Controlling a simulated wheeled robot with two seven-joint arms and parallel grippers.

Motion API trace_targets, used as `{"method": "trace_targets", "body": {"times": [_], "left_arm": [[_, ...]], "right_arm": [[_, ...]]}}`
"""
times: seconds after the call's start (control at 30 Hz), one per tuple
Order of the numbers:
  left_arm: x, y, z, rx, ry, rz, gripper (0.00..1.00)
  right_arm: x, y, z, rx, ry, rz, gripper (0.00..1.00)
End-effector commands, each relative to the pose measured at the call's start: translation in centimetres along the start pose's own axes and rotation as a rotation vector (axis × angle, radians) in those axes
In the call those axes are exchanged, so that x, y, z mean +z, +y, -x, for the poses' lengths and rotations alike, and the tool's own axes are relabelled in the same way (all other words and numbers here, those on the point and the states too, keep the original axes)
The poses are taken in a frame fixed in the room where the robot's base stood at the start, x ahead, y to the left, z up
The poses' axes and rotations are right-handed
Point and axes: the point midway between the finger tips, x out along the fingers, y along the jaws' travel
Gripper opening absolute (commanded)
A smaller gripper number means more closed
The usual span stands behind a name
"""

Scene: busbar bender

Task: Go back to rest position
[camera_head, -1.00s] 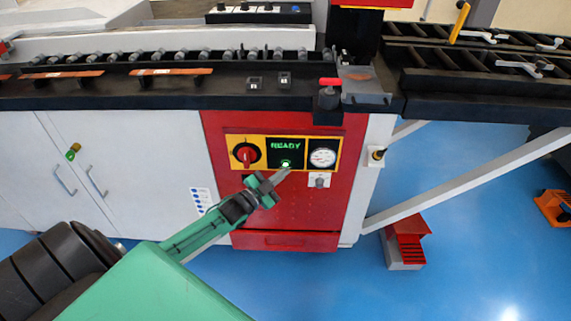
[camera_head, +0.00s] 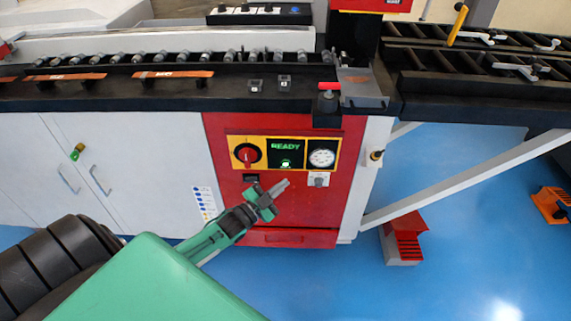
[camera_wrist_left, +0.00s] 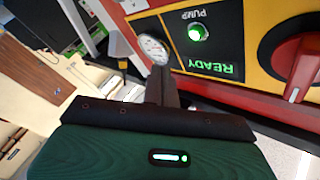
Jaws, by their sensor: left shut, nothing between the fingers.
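My left gripper (camera_head: 276,192) is shut and empty in the head view. It stands in front of the red cabinet, below the yellow control panel (camera_head: 232,141). The left wrist view shows the shut fingers (camera_wrist_left: 162,85) apart from the panel, with the gauge behind them. The green-lit button (camera_head: 286,163) is on, and the display (camera_head: 285,147) reads READY. The same button shows in the wrist view (camera_wrist_left: 197,32), labelled PUMP. The red rotary switch (camera_head: 246,154) is left of the display and the round gauge (camera_head: 322,157) is right of it. My right gripper is not in view.
The black roller bench (camera_head: 150,95) with copper bars (camera_head: 172,74) runs above the cabinet. A red foot pedal (camera_head: 407,232) is on the blue floor. Open floor (camera_head: 470,260) lies to the right.

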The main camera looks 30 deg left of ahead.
Motion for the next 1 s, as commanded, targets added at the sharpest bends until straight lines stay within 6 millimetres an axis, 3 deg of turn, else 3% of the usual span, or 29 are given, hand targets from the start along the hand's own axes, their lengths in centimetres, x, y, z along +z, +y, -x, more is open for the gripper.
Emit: {"method": "trace_targets", "body": {"times": [0.47,0.57,0.67,0.77,1.0], "left_arm": [[0.1,0.1,0.0,0.001,-0.003,0.001,0.00],[0.6,1.1,0.3,0.015,-0.038,0.020,0.00],[2.0,3.6,1.4,0.053,-0.139,0.068,0.00],[3.9,7.6,3.3,0.110,-0.298,0.144,0.00],[7.2,17.8,10.8,0.253,-0.738,0.329,0.00]], "right_arm": [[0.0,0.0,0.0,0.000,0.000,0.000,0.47],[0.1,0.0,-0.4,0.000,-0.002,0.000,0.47],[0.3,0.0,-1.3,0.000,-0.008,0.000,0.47],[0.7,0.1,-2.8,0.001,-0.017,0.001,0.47],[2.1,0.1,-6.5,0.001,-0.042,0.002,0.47]]}}
